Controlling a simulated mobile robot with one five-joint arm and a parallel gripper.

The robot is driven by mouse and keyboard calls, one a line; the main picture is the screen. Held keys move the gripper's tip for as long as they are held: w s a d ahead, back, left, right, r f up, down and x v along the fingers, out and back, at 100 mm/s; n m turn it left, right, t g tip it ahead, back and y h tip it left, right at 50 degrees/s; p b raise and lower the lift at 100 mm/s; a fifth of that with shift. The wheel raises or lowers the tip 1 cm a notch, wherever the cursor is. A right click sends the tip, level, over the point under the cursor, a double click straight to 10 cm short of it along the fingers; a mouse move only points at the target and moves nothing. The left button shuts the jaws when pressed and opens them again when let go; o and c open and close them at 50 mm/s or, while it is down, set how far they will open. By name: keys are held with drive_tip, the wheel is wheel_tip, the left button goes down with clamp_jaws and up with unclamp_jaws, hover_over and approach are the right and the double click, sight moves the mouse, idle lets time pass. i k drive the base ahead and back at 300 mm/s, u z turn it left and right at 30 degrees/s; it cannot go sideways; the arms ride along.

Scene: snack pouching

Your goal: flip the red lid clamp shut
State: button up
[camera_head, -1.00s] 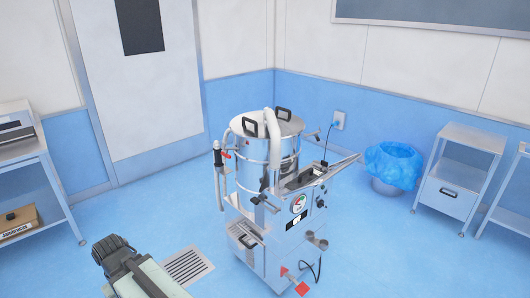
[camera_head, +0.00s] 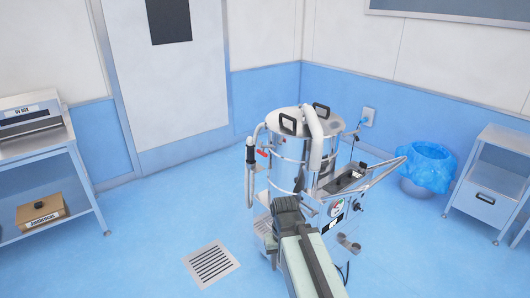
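A steel pot machine (camera_head: 292,165) stands in the middle, with a round lid (camera_head: 297,121) on top bearing dark handles and a thick pale pipe. A small red part (camera_head: 262,153), which looks like the lid clamp, sticks out at the pot's upper left beside a black-gripped upright tube. It is too small to tell how far it is turned. My gripper (camera_head: 287,203) is in front of the pot's lower part, below and right of the red part in the picture, and appears apart from it. Its fingers cannot be made out. My arm hides part of the machine's lower front.
A steel shelf (camera_head: 80,150) with a cardboard box (camera_head: 41,212) stands at the left. A floor drain (camera_head: 211,264) lies left of my arm. A blue-lined bin (camera_head: 425,167) and a steel cabinet (camera_head: 484,197) stand at the right. The floor left of the machine is clear.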

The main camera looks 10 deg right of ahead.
sight(262, 151)
drive_tip(key=z, duration=0.15)
drive_tip(key=i, duration=1)
drive_tip(key=u, duration=0.1)
